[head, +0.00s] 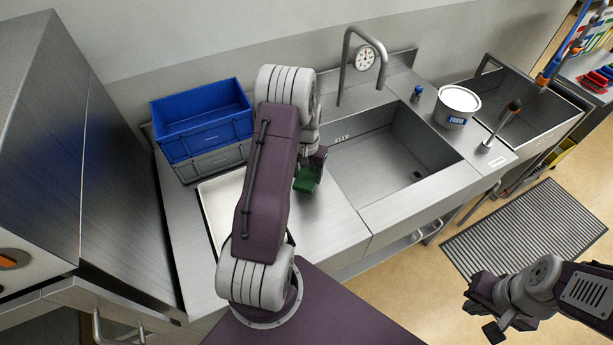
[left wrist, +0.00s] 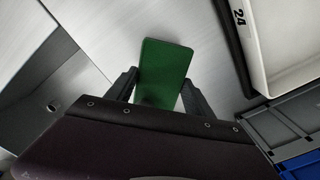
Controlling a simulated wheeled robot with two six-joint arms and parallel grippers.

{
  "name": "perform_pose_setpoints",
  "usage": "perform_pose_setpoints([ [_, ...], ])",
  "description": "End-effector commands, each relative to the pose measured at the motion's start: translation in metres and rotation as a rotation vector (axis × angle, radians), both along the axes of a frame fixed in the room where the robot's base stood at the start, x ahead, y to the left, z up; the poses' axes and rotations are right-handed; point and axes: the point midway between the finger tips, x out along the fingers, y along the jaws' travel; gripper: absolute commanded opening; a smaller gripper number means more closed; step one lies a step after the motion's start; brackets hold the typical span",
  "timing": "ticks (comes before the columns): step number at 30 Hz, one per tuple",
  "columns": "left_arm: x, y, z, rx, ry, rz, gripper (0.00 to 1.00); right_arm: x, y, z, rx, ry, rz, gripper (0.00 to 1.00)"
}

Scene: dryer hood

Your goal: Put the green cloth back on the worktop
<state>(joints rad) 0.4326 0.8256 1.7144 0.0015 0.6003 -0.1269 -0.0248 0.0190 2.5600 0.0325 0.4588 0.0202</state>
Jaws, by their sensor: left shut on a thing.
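The green cloth (head: 304,180) is a small flat folded rectangle, seen over the strip of steel worktop (head: 335,225) between the white tray and the sink. My left gripper (head: 314,170) is shut on the green cloth. In the left wrist view the cloth (left wrist: 165,72) sticks out between the two dark fingers (left wrist: 162,95), with pale steel behind it. I cannot tell whether the cloth touches the worktop. My right gripper (head: 480,308) is at lower right, over the floor and away from the worktop; its jaws are not clear.
A white tray (head: 208,209) lies left of the cloth, partly hidden by my left arm. Blue (head: 200,120) and grey crates are stacked behind it. The sink basin (head: 385,170) opens to the right. A white tub (head: 457,105) stands beyond it. A steel hood (head: 60,150) stands at left.

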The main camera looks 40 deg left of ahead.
Motion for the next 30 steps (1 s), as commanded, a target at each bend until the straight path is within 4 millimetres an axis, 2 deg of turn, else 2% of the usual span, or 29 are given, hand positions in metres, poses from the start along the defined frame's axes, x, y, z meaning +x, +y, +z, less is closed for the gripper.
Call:
perform_pose_setpoints([
  [6, 0.002, 0.005, -0.002, -0.001, 0.002, 0.0, 0.23, 0.0, 0.0, 0.003, 0.0, 0.0, 0.0, 0.0],
  [13, 0.002, 0.005, -0.033, -0.001, 0.002, 0.0, 0.23, 0.0, 0.0, 0.014, 0.0, 0.0, 0.0, 0.0],
  [23, 0.002, 0.005, -0.039, 0.0, 0.0, 0.0, 0.23, 0.0, 0.0, 0.01, 0.0, 0.0, 0.0, 0.0],
  [24, 0.002, 0.005, -0.04, 0.0, 0.0, 0.0, 0.64, 0.0, 0.0, 0.01, 0.0, 0.0, 0.0, 0.0],
  [26, 0.002, 0.005, -0.038, 0.0, 0.0, 0.0, 0.8, 0.0, 0.0, 0.011, 0.0, 0.0, 0.0, 0.0],
  [30, 0.002, 0.005, -0.038, 0.0, 0.0, 0.0, 0.83, 0.0, 0.0, 0.011, 0.0, 0.0, 0.0, 0.0],
])
